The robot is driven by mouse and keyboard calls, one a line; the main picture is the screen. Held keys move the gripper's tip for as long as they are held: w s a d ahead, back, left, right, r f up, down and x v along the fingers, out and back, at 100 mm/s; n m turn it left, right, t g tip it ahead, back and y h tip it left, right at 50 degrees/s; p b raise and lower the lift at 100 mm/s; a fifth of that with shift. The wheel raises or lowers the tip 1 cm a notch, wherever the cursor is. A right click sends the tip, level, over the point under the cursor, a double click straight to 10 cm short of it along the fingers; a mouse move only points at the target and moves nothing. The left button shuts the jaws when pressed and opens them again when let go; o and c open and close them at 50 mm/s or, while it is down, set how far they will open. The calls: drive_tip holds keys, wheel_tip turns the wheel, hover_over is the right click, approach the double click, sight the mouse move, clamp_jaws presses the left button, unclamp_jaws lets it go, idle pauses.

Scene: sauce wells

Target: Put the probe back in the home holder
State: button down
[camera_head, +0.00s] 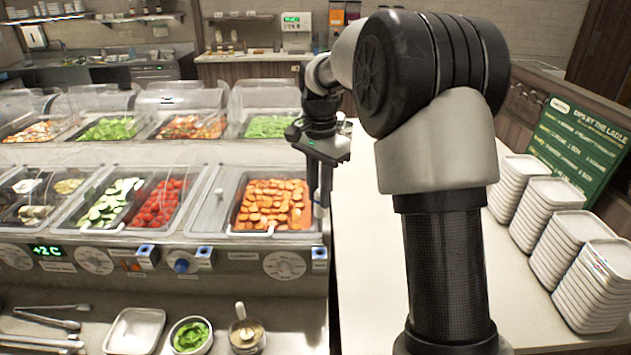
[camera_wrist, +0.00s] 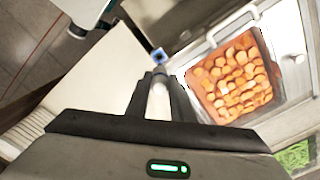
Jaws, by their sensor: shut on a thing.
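My gripper (camera_head: 322,192) points down at the right end of the food counter, beside the carrot pan. It is shut on the probe, whose pale body (camera_head: 319,209) shows between the fingers. In the wrist view the pale probe (camera_wrist: 158,102) sits between the dark fingers of my gripper (camera_wrist: 158,82). A blue-framed holder (camera_head: 319,253) is on the counter front, below the gripper. A blue square with a dark centre, seemingly this holder (camera_wrist: 158,55), shows just beyond the fingertips. Two similar blue-framed holders (camera_head: 147,253) (camera_head: 205,253) are farther left. The probe's tip is not clear.
The carrot pan (camera_head: 237,216) is close left of my gripper. Dials and a blue knob (camera_head: 182,265) line the counter front. A lower shelf holds tongs, a white tray (camera_head: 134,331) and bowls. Stacked white plates (camera_head: 553,220) stand on the right counter.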

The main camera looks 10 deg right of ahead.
drive_tip(key=shift+s+f+b, duration=0.25)
drive_tip(key=shift+f+b, duration=0.2)
drive_tip(key=shift+f, duration=0.1)
drive_tip(key=b, duration=0.4)
hover_over(319, 231)
wheel_tip(319, 231, down, 5)
drive_tip(key=shift+d+r, duration=0.1)
drive_tip(key=shift+r, duration=0.1)
drive_tip(key=shift+s, duration=0.1)
drive_tip(key=shift+f+b, duration=1.3)
drive_tip(key=shift+f, duration=1.6)
idle(0.4)
idle(0.4)
drive_tip(key=c, duration=1.5)
unclamp_jaws()
drive_tip(key=shift+o, duration=0.2)
